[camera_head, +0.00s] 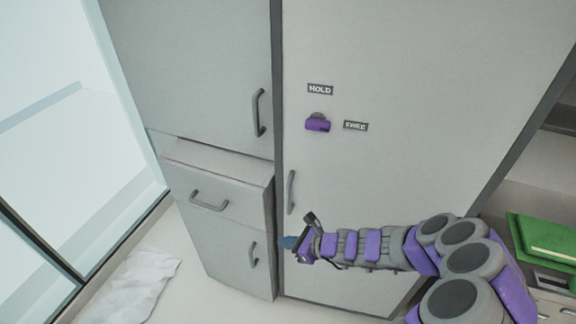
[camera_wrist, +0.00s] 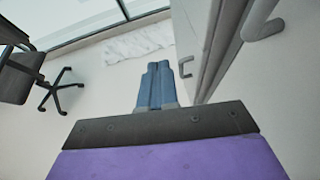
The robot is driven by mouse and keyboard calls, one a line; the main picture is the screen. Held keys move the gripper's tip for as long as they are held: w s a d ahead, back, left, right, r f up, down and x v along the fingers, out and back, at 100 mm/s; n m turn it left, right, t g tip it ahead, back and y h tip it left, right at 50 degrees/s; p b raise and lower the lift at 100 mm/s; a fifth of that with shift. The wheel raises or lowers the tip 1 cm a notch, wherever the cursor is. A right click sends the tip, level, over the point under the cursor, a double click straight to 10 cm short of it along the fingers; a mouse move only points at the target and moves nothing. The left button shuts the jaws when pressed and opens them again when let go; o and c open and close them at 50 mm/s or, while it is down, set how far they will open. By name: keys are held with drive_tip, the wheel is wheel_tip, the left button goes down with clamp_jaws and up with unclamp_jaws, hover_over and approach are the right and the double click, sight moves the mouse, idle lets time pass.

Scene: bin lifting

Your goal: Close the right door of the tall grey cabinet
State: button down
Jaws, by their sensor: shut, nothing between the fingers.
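The tall grey cabinet's right door (camera_head: 400,90) fills the middle of the head view, between dark edge strips. It looks flush or nearly so; I cannot tell whether it is fully closed. It has a grey handle (camera_head: 291,192) low on its left side and a purple knob (camera_head: 317,124) between HOLD and FREE labels. My gripper (camera_head: 288,243) is just below that handle, in front of the door's lower left edge; contact is unclear. In the wrist view its blue fingers (camera_wrist: 157,86) are together and empty, with the cabinet front and a handle (camera_wrist: 264,20) to the right.
Left of the door are a grey upper door (camera_head: 190,70) and a lower unit with a drawer (camera_head: 215,195). A crumpled white sheet (camera_head: 140,288) lies on the floor. Green items (camera_head: 545,240) sit on shelves at right. A chair (camera_wrist: 30,75) stands at left in the wrist view.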

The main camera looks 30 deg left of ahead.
drive_tip(key=s+f+n+t+h, duration=0.1)
drive_tip(key=s+f+h, duration=0.3)
drive_tip(key=f+h, duration=0.1)
drive_tip(key=n+t+h, duration=0.2)
drive_tip(key=t, duration=1.5)
approach(289, 154)
drive_tip(key=x, duration=0.3)
drive_tip(key=b+x, duration=0.1)
drive_tip(key=x, duration=0.2)
drive_tip(key=shift+a, duration=0.25)
drive_tip(key=shift+w, duration=0.35)
drive_tip(key=shift+d, duration=0.1)
